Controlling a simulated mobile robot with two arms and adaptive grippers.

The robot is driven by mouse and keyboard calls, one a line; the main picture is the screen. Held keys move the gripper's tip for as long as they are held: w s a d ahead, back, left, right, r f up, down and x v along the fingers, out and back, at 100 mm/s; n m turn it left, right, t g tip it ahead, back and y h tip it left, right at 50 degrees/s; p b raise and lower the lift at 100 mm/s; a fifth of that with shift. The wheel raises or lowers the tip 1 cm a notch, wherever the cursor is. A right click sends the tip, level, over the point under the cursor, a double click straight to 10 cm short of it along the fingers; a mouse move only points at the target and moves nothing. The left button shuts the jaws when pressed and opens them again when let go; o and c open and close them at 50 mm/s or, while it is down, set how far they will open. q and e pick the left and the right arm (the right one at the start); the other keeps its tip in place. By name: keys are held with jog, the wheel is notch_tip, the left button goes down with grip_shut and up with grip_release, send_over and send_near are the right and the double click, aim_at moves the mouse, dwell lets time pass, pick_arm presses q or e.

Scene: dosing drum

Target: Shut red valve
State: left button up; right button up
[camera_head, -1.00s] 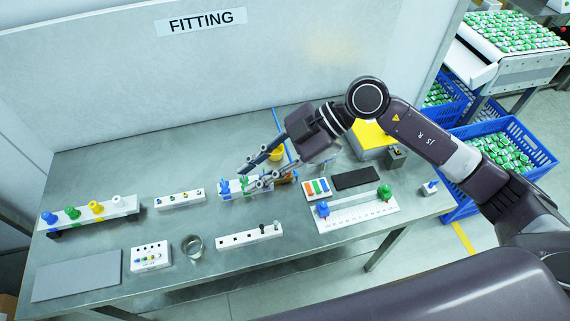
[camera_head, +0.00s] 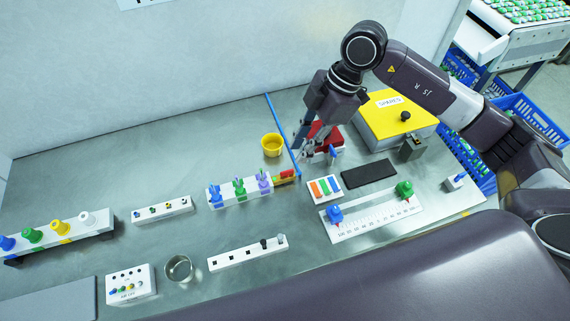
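A red block-shaped thing (camera_head: 323,134) stands toward the back of the table; I cannot tell for sure whether it is the red valve. A small blue part (camera_head: 332,152) shows at its front. My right gripper (camera_head: 311,156) points down just left of and in front of it, hiding part of it. I cannot tell whether its fingers touch it or how far apart they are. A small red and yellow piece (camera_head: 286,177) lies at the right end of a white rack (camera_head: 228,200) with blue, green and purple parts. My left gripper is not in view.
A yellow cup (camera_head: 271,145) and a thin blue rod (camera_head: 280,122) are left of my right gripper. A yellow-topped box (camera_head: 392,112) stands to its right, with a black pad (camera_head: 368,174) in front. A ruled white board (camera_head: 370,219) lies nearer. The back left table is clear.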

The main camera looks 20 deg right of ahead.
aim_at(288, 171)
jog(key=x, duration=0.2)
jog(key=p+x, duration=0.1)
jog(key=x, duration=0.5)
jog(key=shift+w+d+p, duration=0.1)
jog(key=shift+w+p, duration=0.2)
jog(key=shift+p, duration=0.05)
jog(key=shift+f, duration=0.35)
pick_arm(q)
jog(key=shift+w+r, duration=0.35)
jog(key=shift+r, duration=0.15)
pick_arm(e)
grip_shut()
